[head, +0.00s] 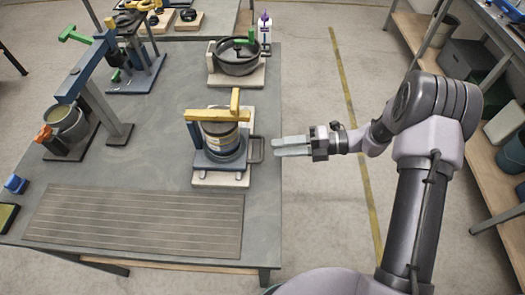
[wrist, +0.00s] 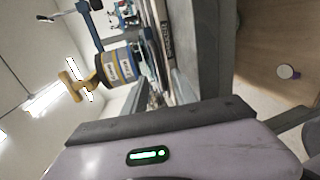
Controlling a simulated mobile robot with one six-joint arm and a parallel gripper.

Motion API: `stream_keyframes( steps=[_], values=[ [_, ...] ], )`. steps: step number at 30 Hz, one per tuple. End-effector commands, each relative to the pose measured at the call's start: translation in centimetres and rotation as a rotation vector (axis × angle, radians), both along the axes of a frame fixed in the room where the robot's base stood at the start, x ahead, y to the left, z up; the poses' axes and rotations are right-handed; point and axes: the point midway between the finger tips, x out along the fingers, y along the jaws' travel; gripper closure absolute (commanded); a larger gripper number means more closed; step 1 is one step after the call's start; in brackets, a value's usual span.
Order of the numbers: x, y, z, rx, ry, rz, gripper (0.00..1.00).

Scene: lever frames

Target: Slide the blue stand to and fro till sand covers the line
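The blue stand (head: 222,164) sits on a pale board near the table's right edge. It bears a dark drum (head: 220,141) with yellowish bands, and a yellow bar (head: 217,115) lies across the top. A dark loop handle (head: 256,149) sticks out on the stand's right side. The drum also shows sideways in the wrist view (wrist: 118,67). My gripper (head: 277,146) points left at the handle, just right of it with a small gap. Its fingers are apart and empty, with a gap between them in the wrist view (wrist: 161,92). I cannot make out sand or a line.
A slatted grey mat (head: 135,221) covers the table's front. A blue lever frame with a bucket (head: 67,122) stands left. A black pot (head: 237,60) on a board stands behind the stand. Shelving (head: 480,120) lines the right. The floor between table and shelving is clear apart from my arm.

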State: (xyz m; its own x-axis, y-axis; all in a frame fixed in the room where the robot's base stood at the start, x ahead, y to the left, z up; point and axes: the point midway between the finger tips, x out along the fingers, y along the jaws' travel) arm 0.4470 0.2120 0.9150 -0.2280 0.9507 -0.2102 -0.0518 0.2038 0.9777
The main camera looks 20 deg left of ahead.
Motion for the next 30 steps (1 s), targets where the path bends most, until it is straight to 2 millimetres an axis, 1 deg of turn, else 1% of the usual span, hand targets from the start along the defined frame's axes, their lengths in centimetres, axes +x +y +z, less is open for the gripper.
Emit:
stream_keyframes(
  steps=[1,3,6,9,13,20,23,25,26,30],
  values=[
    [-0.3,1.1,-0.5,0.0,0.0,0.004,0.67],
    [-0.7,2.5,-0.8,0.0,0.001,0.003,0.67],
    [-1.0,4.1,-1.1,0.0,0.0,0.003,0.67],
    [-1.3,5.1,-1.3,-0.001,-0.001,0.002,0.67],
    [-1.4,5.7,-1.3,0.0,0.0,0.0,0.67],
    [-1.4,5.8,-1.3,0.0,0.0,0.0,0.67],
    [-1.4,5.8,-1.3,0.0,0.0,0.0,0.84],
    [-1.4,5.8,-1.3,0.0,0.0,0.0,0.98],
    [-1.4,5.8,-1.3,0.0,0.0,0.0,1.0],
    [-1.4,5.8,-1.3,0.0,-0.001,0.0,1.0]
  ],
)
